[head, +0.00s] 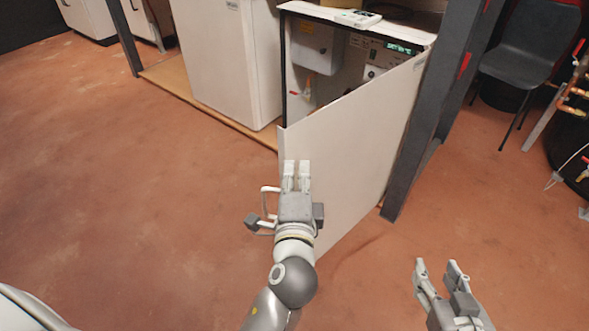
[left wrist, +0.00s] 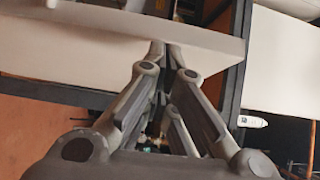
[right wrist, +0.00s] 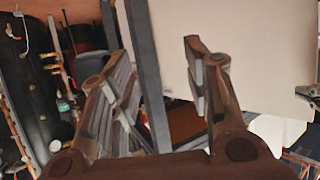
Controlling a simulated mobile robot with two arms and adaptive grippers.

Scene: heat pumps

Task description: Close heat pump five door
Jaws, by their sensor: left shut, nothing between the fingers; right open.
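The heat pump (head: 338,10) in the middle of the head view stands open, with its inside showing. Its flat white door (head: 345,150) is swung outward toward me. My left gripper (head: 297,165) is shut and empty, with its fingertips over the door's outer face near the free edge; I cannot tell whether they touch. In the left wrist view, the shut fingertips (left wrist: 166,48) overlap a pale panel. My right gripper (head: 440,266) is open and empty, low and to the right of the door. It also shows open in the right wrist view (right wrist: 152,55).
A dark post (head: 425,125) stands close to the door's right side. A closed white unit (head: 228,60) is left of the open one. A black chair (head: 525,55) and copper pipes (head: 572,95) are at the right. The reddish floor (head: 130,190) at left is clear.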

